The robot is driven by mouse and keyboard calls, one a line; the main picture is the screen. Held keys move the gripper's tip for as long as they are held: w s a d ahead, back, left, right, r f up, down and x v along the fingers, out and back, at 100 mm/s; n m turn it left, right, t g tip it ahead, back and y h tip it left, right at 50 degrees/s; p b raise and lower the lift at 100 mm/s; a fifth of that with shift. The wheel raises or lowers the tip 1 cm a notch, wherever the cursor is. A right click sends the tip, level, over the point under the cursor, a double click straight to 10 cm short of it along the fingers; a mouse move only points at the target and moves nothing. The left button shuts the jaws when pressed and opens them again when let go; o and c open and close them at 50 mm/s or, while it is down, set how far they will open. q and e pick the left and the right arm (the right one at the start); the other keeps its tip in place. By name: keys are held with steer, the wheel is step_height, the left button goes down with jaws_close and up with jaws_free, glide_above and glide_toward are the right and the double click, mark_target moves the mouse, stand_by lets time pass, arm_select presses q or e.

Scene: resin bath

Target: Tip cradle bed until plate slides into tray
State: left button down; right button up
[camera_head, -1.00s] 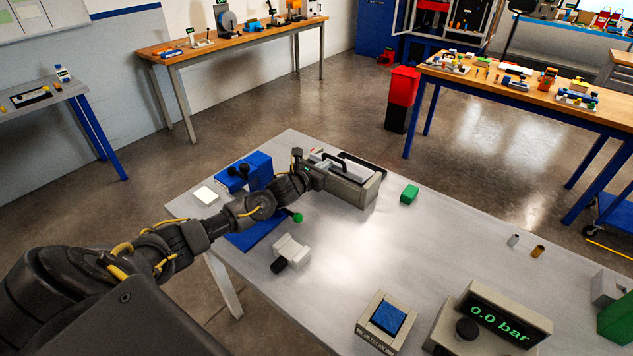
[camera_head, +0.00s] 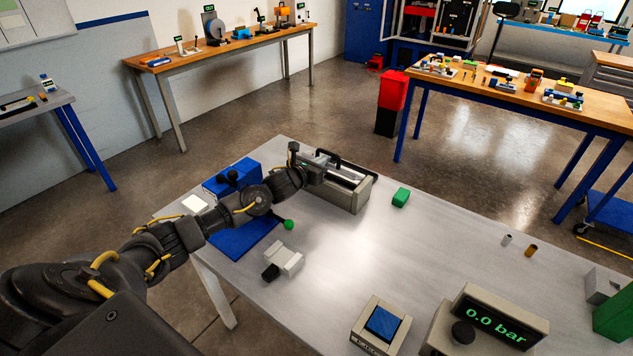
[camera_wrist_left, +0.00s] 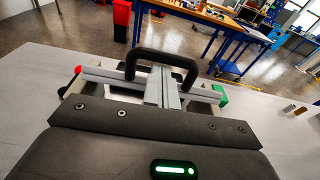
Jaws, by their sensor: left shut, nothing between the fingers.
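A beige open box (camera_head: 349,197), like a cradle or tray, stands near the table's back edge. It has a dark handle (camera_head: 328,156), which shows as a black arch in the left wrist view (camera_wrist_left: 162,54). My left gripper (camera_head: 320,161) is over the box's left end. Its fingers (camera_wrist_left: 163,86) are shut together below the arch in the wrist picture, with nothing seen between them. I cannot tell whether they touch the box. My arm hides part of its left side. No separate plate can be made out. My right gripper is not in view.
A white block (camera_head: 284,260) lies in front. A green block (camera_head: 401,197) is to the right. The table's middle is clear.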

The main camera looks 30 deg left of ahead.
arm_select(q)
steer(key=shift+r, duration=0.25)
steer(key=s+r+b, duration=0.1)
steer(key=s+b, duration=0.2)
steer(key=s, duration=0.7)
steer(key=shift+s+a+b, duration=0.35)
steer(key=shift+a, duration=0.1)
steer(key=c, duration=2)
jaws_free()
steer(key=o, duration=0.5)
steer(key=shift+w+d+f+n+t+b, duration=0.3)
steer(key=shift+w+d+f+n+b, duration=0.25)
steer(key=shift+b, duration=0.45)
steer(key=shift+c, duration=0.2)
steer(key=n, duration=0.5)
steer(key=w+r+n+b, duration=0.1)
steer(key=n, duration=0.5)
steer(key=w+n+b, duration=0.1)
steer(key=n, duration=0.5)
steer(key=shift+w+a+r+t, duration=0.1)
steer(key=shift+a+r+t, duration=0.05)
steer(key=shift+t, duration=0.25)
steer(key=shift+w, duration=0.1)
